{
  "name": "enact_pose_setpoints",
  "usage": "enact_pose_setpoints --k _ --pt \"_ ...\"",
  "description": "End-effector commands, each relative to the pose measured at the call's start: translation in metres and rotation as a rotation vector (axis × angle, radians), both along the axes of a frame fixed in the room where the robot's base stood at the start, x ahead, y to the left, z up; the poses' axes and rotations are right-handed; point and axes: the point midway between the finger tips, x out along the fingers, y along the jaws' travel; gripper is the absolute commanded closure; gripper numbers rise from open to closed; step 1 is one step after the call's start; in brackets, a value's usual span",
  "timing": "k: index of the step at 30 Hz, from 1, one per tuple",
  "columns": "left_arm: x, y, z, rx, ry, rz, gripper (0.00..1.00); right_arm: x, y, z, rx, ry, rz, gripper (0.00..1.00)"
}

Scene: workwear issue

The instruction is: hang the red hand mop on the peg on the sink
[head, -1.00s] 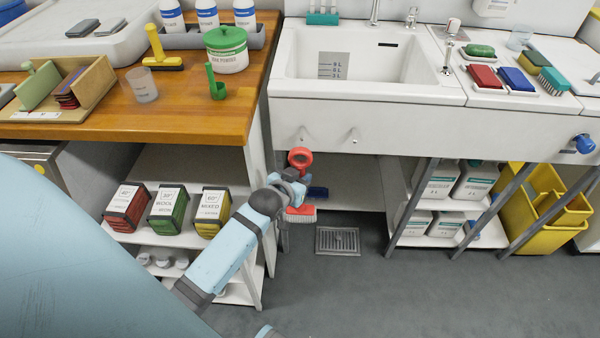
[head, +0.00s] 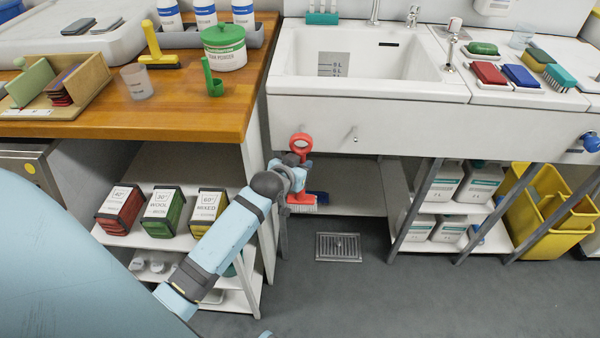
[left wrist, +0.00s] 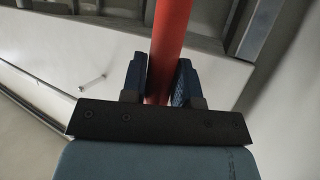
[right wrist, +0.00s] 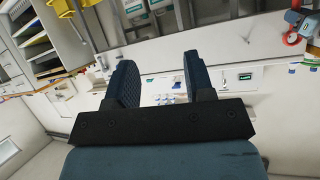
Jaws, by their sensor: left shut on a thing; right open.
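The red hand mop (head: 300,142) is upright in front of the sink (head: 370,110), its ring at the top and its pale-fringed head at the bottom. My left gripper (head: 297,172) is shut on its red handle (left wrist: 166,45), which runs between the fingers in the left wrist view. A small metal peg (head: 354,135) sticks out of the sink front to the right of the ring. The ring overlaps the place of a second peg further left; I cannot tell whether they touch. One peg (left wrist: 92,84) shows in the left wrist view. My right gripper (right wrist: 155,80) is open and empty.
A wooden counter (head: 130,122) stands left of the sink, with boxes on the shelf below. A floor drain (head: 338,247), metal legs and yellow buckets (head: 550,210) are to the right.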

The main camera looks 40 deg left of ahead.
Motion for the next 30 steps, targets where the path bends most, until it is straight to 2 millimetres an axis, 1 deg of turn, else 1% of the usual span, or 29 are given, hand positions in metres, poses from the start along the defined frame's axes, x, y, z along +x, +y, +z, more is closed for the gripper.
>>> enact_pose_setpoints --k 2,6,11,21,23,26,30 --pt "0.005 0.003 -0.001 0.0 -0.004 0.0 1.0 0.0 0.001 -0.002 0.005 -0.006 0.001 0.52" --pt "0.012 0.008 -0.002 0.002 -0.003 0.0 1.0 0.001 0.002 0.002 0.016 -0.022 0.003 0.52" --pt "0.015 0.01 -0.002 0.002 -0.003 0.001 1.0 0.002 0.005 0.006 0.03 -0.043 0.007 0.52" --pt "0.023 0.015 -0.003 0.0 -0.002 0.0 1.0 0.015 0.012 0.026 0.067 -0.142 0.024 0.52" --pt "0.025 0.016 -0.003 0.001 -0.002 0.0 1.0 0.015 0.015 0.028 0.077 -0.152 0.027 0.52" --pt "0.029 0.018 -0.002 0.001 -0.002 0.001 1.0 0.016 0.019 0.037 0.087 -0.168 0.033 0.52" --pt "0.035 0.022 -0.007 0.001 -0.001 0.001 1.0 0.014 0.015 0.032 0.071 -0.141 0.028 0.52"
